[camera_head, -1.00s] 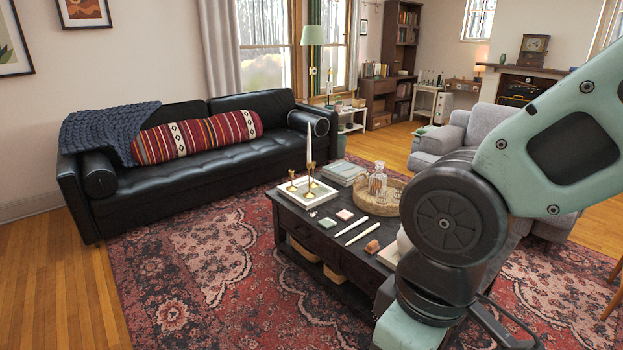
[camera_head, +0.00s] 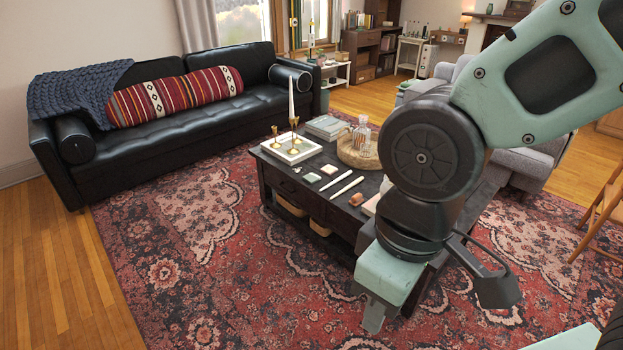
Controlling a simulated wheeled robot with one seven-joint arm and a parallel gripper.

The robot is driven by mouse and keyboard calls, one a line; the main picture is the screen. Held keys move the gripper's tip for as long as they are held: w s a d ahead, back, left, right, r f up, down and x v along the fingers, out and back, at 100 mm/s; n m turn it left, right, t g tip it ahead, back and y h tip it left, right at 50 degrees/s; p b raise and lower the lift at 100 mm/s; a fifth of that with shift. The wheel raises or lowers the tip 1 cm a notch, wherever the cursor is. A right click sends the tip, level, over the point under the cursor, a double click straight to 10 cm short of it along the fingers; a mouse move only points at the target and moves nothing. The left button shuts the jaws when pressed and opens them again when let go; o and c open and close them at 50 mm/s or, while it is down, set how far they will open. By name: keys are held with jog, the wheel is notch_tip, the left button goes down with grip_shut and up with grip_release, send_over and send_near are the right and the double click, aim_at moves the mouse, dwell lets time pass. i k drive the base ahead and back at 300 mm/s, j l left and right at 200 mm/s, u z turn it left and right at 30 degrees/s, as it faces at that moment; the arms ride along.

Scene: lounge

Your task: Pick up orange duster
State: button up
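A small orange-brown block (camera_head: 356,199), which looks like the orange duster, lies on the dark coffee table (camera_head: 283,188) near its front edge. It is just left of my arm, and a pale item (camera_head: 371,205) beside it is partly hidden by the arm. My gripper (camera_head: 374,316) hangs low in front of the table, below and apart from the block. Only part of it shows, and its opening cannot be made out. Nothing is visibly held.
Two white sticks (camera_head: 346,186) and small pale blocks (camera_head: 329,169) lie near the duster. Behind stand a white tray (camera_head: 303,156) with brass candlesticks, books (camera_head: 327,126) and a glass bottle (camera_head: 361,136) on a woven tray. The rug (camera_head: 230,280) in front is clear.

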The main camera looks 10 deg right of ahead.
aim_at(357, 200)
jog(key=i+l, duration=1.15)
jog(key=i+l+u, duration=0.05)
jog(key=l, duration=0.05)
